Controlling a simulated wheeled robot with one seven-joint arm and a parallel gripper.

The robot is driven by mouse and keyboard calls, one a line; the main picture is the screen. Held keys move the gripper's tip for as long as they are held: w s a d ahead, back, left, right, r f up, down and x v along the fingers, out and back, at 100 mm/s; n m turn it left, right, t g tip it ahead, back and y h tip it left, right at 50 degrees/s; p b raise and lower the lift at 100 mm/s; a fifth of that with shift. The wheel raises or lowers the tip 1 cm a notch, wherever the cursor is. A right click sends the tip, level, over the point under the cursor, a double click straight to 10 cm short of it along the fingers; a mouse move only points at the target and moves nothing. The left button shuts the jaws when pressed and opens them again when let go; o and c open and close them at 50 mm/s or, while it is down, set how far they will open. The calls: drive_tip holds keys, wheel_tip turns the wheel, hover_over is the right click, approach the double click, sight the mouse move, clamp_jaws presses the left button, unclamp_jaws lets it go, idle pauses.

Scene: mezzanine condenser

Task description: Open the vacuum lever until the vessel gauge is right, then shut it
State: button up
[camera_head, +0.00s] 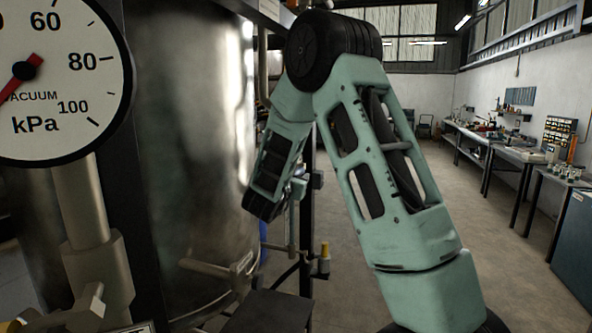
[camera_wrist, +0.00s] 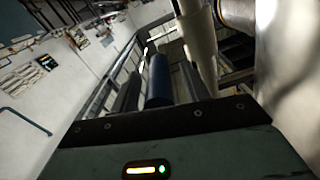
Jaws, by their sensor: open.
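The vacuum gauge (camera_head: 68,84), white with a black rim and marked in kPa, is cut off at the left of the head view. Its red needle points down-left from the hub, and its tip is outside the picture. No part can be surely told as the vacuum lever in the head view. In the wrist view a blue cylinder (camera_wrist: 159,85), perhaps a lever grip, shows between the two dark fingers of my gripper (camera_wrist: 160,68). The fingers stand apart; whether the cylinder lies between them in depth cannot be told. In the head view my arm hides the gripper.
A shiny steel vessel (camera_head: 190,150) fills the left, with a pipe fitting (camera_head: 95,265) under the gauge and a bar handle (camera_head: 205,267) low on its side. A small yellow-topped part (camera_head: 324,258) stands beside it. Workbenches (camera_head: 520,155) line the right wall; the floor between is clear.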

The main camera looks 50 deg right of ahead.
drive_tip(key=shift+w+d, duration=0.2)
drive_tip(key=shift+d, duration=0.4)
clamp_jaws()
drive_tip(key=shift+f, duration=0.1)
drive_tip(key=shift+f+b, duration=0.15)
drive_tip(key=shift+b, duration=0.2)
